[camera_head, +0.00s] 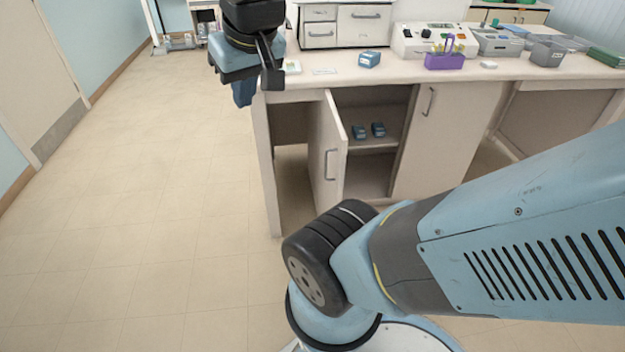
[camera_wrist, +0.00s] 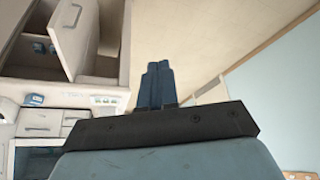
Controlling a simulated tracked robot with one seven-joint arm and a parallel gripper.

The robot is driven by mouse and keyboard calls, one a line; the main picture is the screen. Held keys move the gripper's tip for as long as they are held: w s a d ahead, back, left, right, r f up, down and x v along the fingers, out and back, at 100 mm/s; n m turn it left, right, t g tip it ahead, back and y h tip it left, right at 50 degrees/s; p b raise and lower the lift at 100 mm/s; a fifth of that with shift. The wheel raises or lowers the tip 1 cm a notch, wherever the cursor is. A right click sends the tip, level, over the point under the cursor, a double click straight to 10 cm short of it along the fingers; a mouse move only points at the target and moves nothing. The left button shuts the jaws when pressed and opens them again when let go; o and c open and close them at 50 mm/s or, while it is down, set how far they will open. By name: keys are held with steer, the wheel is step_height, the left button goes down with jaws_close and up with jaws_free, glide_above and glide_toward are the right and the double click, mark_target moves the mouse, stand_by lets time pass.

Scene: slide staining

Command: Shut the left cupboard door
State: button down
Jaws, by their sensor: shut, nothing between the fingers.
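The left cupboard door (camera_head: 328,150) stands open, swung outward from the bench front, with its upright bar handle on its face. The door also shows at the upper left of the wrist view (camera_wrist: 76,42), with its handle near the top edge. My gripper (camera_head: 243,94) hangs to the left of the bench end, apart from the door, with its fingers pointing down. In the wrist view its two blue fingers (camera_wrist: 157,84) are together with nothing between them. The open cupboard (camera_head: 375,172) shows a shelf bearing two small blue items (camera_head: 368,131).
The right cupboard door (camera_head: 440,125) is shut. The benchtop (camera_head: 400,72) holds a drawer unit (camera_head: 340,27), a purple rack (camera_head: 445,60), a blue box (camera_head: 369,60) and instruments. The floor (camera_head: 150,200) left of the bench is clear. My arm covers the lower right.

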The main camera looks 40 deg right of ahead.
steer(key=w+d+f+m+g+h, duration=0.1)
steer(key=w+d+f+m+g, duration=0.15)
steer(key=w+f, duration=0.3)
steer(key=w+d+f+m+g+h, duration=0.1)
steer(key=w+d+f+g, duration=0.1)
steer(key=w+f+g, duration=0.35)
steer(key=w+d+f+m+g+h, duration=0.2)
steer(key=w+d+f+h, duration=0.15)
steer(key=w+f, duration=0.6)
steer(key=g+h, duration=0.5)
steer(key=h, duration=0.5)
glide_toward(335, 190)
steer(key=shift+m+y, duration=0.25)
steer(key=shift+m, duration=0.1)
steer(key=x, duration=0.7)
steer(key=shift+a+r, duration=0.1)
steer(key=shift+r, duration=0.2)
